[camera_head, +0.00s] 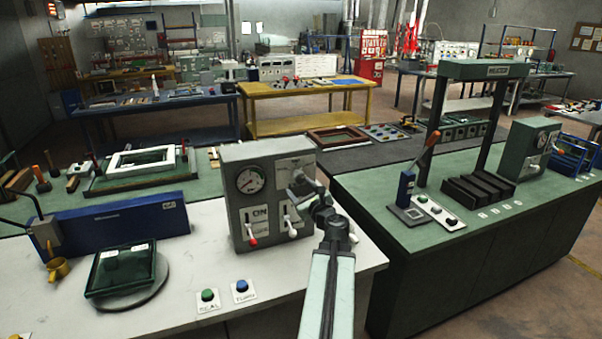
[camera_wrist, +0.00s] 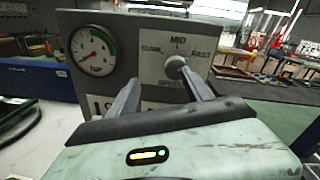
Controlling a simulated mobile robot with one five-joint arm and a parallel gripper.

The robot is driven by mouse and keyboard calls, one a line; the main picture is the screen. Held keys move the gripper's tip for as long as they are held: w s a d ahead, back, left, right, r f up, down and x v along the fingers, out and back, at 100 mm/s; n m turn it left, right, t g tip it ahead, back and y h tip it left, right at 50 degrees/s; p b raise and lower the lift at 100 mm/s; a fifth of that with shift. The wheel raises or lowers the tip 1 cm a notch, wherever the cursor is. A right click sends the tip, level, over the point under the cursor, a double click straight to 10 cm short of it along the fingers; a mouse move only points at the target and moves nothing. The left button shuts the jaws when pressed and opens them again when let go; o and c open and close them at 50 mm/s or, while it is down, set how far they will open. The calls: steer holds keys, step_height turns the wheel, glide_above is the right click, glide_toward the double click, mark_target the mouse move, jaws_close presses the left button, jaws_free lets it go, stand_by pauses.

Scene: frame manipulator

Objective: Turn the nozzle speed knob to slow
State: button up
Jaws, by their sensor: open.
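The speed knob (camera_wrist: 175,63) is a round grey knob on the light plate of the grey control box (camera_wrist: 65,25) in the wrist view. Labels SLOW to its left, MID above and FAST to its right surround it. Which label it points to is unclear. My gripper (camera_wrist: 160,77) is open in front of the plate. Its right fingertip overlaps the knob's lower right in the picture, and its left fingertip is lower left of the knob. I cannot tell whether they touch it. In the head view my gripper (camera_head: 302,188) is at the box's right side and hides the knob.
The box has a pressure gauge (camera_head: 248,181) at upper left, with a red-tipped lever (camera_head: 252,238) and a white-tipped lever (camera_head: 291,228) below. Green (camera_head: 207,296) and blue (camera_head: 241,287) buttons lie in front on the white table. A green bench (camera_head: 440,240) stands to the right across a gap.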

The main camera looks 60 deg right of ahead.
mark_target(301, 177)
steer(key=shift+m+h, duration=0.5)
steer(key=shift+m, duration=0.1)
steer(key=w+d, duration=0.1)
steer(key=d, duration=0.1)
steer(key=w+d, duration=0.3)
steer(key=d, duration=0.1)
steer(key=shift+w+d+r, duration=0.15)
steer(key=shift+d+r, duration=0.05)
steer(key=shift+r, duration=0.1)
steer(key=shift+a, duration=0.1)
jaws_close()
steer(key=shift+r, duration=0.1)
steer(key=shift+g, duration=0.3)
